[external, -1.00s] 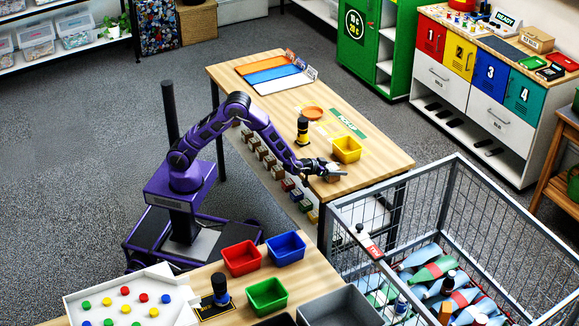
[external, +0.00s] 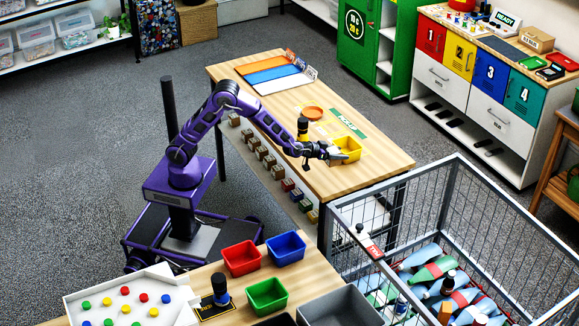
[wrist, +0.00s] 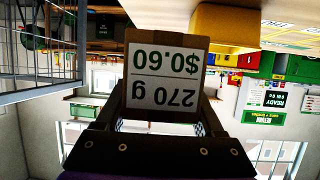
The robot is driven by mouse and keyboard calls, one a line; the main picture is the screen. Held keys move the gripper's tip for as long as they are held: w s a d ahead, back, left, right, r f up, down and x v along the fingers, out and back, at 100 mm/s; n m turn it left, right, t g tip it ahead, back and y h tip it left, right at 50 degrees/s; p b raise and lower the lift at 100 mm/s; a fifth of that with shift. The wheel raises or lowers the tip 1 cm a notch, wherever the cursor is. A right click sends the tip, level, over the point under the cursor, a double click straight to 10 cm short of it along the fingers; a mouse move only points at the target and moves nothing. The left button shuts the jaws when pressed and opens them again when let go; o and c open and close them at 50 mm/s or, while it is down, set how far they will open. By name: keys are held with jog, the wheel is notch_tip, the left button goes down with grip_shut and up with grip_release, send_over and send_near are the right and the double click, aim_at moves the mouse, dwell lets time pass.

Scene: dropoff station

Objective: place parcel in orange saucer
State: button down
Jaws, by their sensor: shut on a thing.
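The parcel (wrist: 166,45) is a brown box with a white label reading 270 g and $0.60, upside down in the wrist view. My gripper (external: 336,154) is shut on it; the fingers show on both sides of the parcel in the wrist view (wrist: 166,98). In the external view the gripper is above the wooden table, at the near left side of the yellow bin, and the parcel is hard to make out. The orange saucer (external: 313,113) lies flat on the table farther back, apart from the gripper, and looks empty.
The yellow bin (external: 348,147) stands close to my gripper and also shows in the wrist view (wrist: 222,35). A black and yellow upright object (external: 303,130) stands between gripper and saucer. A wire cart (external: 450,220) stands near right.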

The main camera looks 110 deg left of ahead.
notch_tip(320, 180, up, 8)
jog(key=s+a+n+g+y, duration=0.2)
jog(key=s+a, duration=0.1)
jog(key=a, duration=1.8)
jog(key=n+g+y, duration=0.2)
jog(key=n+g, duration=0.1)
send_over(316, 112)
notch_tip(316, 112, down, 16)
jog(key=shift+a+r, duration=0.15)
jog(key=shift+r, duration=0.1)
jog(key=shift+f+b, duration=0.1)
jog(key=shift+b, duration=0.25)
